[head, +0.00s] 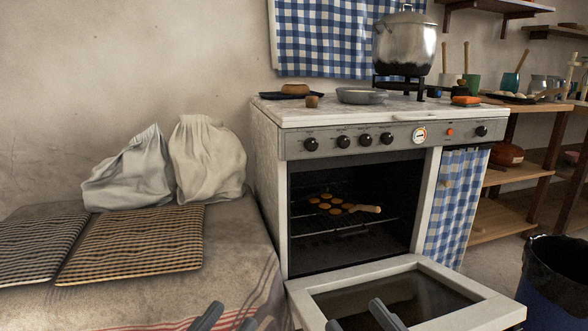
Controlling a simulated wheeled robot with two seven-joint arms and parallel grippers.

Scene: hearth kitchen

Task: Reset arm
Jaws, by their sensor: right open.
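My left gripper (226,320) shows only as dark fingertips at the bottom edge, in front of the striped cloth; most of it is cut off. A small brownish piece (265,323) shows just right of them, and I cannot tell what it is. My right gripper (359,316) is open, its two dark fingertips apart in front of the lowered oven door (470,314). Nothing shows between the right fingertips except the door behind them.
The stove (268,190) has its oven open, with several round baked pieces (324,206) on a rack inside. A pot (404,45) and a shallow pan (361,96) stand on top. Cloth sacks (207,158) and checked cushions (135,245) lie left. A bin (552,300) stands right.

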